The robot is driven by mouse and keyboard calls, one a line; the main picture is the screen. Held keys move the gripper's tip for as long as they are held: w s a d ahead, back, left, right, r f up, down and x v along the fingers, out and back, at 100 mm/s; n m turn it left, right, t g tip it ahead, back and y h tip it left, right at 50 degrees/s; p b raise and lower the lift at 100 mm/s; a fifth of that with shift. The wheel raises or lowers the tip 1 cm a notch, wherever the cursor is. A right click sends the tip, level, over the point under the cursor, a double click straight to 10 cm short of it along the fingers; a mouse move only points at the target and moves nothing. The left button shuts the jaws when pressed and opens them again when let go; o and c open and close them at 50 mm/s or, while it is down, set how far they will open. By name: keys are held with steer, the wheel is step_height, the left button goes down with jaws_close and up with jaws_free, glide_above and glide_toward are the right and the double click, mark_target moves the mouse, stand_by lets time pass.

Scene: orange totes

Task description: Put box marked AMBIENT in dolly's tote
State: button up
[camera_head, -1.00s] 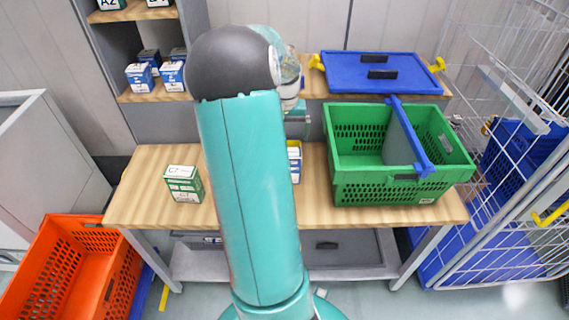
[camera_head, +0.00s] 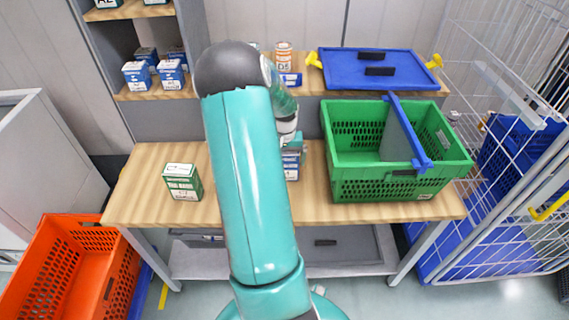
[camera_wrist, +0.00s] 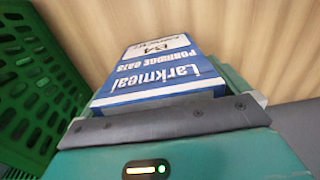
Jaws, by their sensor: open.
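A blue-and-white box (camera_head: 291,171) stands on the wooden table, partly hidden behind my arm. In the wrist view this box (camera_wrist: 155,72) reads "Larkmeal PORRIDGE OATS" with a code and a smaller word I cannot read surely. My gripper (camera_head: 293,145) is open right over it. In the wrist view my gripper (camera_wrist: 168,92) has its jaws on either side of the box's near end; whether they touch it is unclear. A green-and-white box (camera_head: 182,183) marked C7 stands on the table's left; its small print is illegible. An orange tote (camera_head: 70,268) sits low at the left, with a blue edge beside it.
A green crate (camera_head: 385,190) with a divider stands on the table's right, close beside my gripper. A blue lid (camera_head: 378,85) and a small can (camera_head: 284,55) are on the shelf behind. A wire cage (camera_head: 500,200) stands at the right. The table between the boxes is mostly clear.

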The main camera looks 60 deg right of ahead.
steer(key=c, duration=1.1)
steer(key=shift+r, duration=0.1)
